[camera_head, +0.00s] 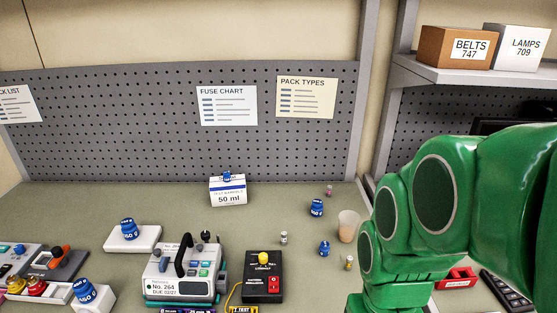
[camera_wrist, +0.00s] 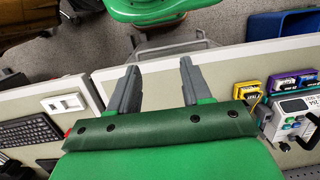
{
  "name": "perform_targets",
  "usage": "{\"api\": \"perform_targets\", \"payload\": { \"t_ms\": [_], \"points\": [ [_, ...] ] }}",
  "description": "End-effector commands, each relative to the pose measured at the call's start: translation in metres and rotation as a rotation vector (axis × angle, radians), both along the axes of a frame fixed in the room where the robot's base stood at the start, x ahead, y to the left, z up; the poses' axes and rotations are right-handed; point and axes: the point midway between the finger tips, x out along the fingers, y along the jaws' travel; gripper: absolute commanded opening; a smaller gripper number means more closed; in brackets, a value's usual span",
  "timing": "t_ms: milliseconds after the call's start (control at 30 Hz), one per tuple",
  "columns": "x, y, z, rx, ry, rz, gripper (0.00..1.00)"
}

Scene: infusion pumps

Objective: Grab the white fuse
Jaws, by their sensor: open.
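A small pale cylinder that looks like the white fuse (camera_head: 283,238) stands upright on the bench, right of the pump and above the black box. Two similar small cylinders stand nearby, one pinkish (camera_head: 329,190) and one yellowish (camera_head: 349,263). My gripper (camera_wrist: 159,66) is open and empty in the wrist view, its two grey fingers apart over the bench's front edge. The white fuse does not show in the wrist view. In the head view my green arm fills the right side and the fingers are not visible.
Blue weights (camera_head: 317,207) and (camera_head: 324,248) and a translucent cup (camera_head: 348,226) stand right of the fuse. A black box with a yellow button (camera_head: 263,275) and a pump (camera_head: 178,276) are in front. A white 50 ml box (camera_head: 228,191) stands behind. A keyboard (camera_wrist: 30,138) lies left.

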Motion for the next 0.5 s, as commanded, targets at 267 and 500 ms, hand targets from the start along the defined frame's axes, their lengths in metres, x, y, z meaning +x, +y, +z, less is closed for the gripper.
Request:
{"api": "perform_targets", "payload": {
  "t_ms": [267,500],
  "points": [
    [0.031,0.045,-0.008,0.152,0.008,-0.076,0.49],
    [0.063,0.086,-0.010,0.303,0.026,-0.178,0.49]
  ]
}}
